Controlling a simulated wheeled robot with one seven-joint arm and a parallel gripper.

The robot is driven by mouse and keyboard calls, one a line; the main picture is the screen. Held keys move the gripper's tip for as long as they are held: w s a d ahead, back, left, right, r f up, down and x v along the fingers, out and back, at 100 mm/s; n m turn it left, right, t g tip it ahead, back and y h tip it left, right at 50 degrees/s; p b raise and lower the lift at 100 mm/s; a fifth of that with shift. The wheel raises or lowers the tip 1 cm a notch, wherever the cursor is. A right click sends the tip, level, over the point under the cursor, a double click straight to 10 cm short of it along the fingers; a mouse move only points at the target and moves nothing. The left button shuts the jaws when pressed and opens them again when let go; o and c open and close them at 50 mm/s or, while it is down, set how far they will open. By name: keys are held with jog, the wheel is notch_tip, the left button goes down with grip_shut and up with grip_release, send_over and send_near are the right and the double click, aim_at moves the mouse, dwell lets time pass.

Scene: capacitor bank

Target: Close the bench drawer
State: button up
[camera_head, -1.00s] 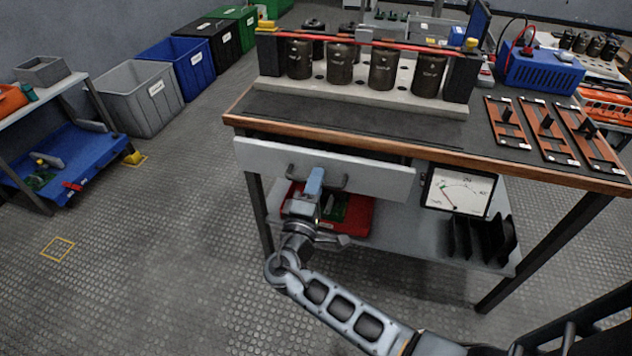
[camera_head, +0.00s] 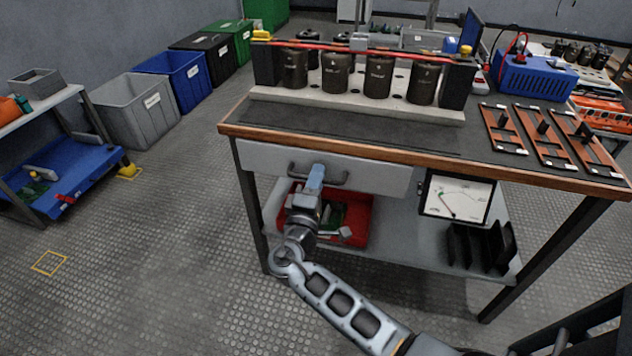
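The bench drawer (camera_head: 378,180) has a light grey front under the wooden edge of the bench top (camera_head: 390,153). Its front now sits close beneath that edge, and I see no opening above it. I cannot tell if a thin gap is left. The dark bar handle (camera_head: 334,184) is on the left half of the front. My gripper (camera_head: 316,172) reaches up from below and covers the middle of the handle. Its fingertips are at or touching the handle, but the fingers' spacing is hidden.
A red tray (camera_head: 355,222) with small parts sits on the lower shelf, behind my gripper. A dial meter (camera_head: 457,197) hangs right of the drawer. Capacitors (camera_head: 337,73) stand on the bench top.

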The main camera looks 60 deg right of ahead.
jog(key=shift+o, duration=1)
jog(key=shift+d, duration=0.25)
jog(key=v, duration=0.8)
jog(key=shift+w+r, duration=0.1)
